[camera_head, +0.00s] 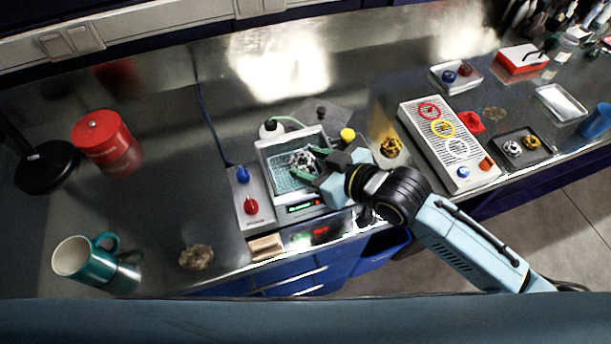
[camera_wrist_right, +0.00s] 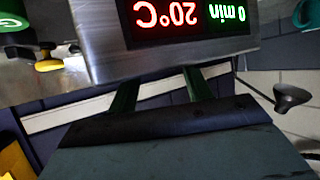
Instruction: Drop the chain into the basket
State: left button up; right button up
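The mesh basket (camera_head: 284,183) sits in the tank of the cleaner (camera_head: 262,150) at the middle of the bench. The grey chain (camera_head: 301,159) lies bunched inside the basket's outline in the head view. My right gripper (camera_head: 304,165) reaches over the cleaner's front right side, its green fingers apart on either side of the chain. The fingers also show apart in the right wrist view (camera_wrist_right: 160,88), with their tips hidden behind the display panel (camera_wrist_right: 185,18). Whether they touch the chain is hidden. My left gripper is out of view.
A control box with blue and red knobs (camera_head: 250,206) stands left of the cleaner. A bottle (camera_head: 271,129) and yellow-capped item (camera_head: 347,135) are close behind. The bench is mostly clear between the red canister (camera_head: 105,140) and the cleaner.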

jog(key=o, duration=0.4)
jog(key=shift+o, duration=0.2)
jog(key=v, duration=1.3)
jog(key=shift+s+d, duration=0.1)
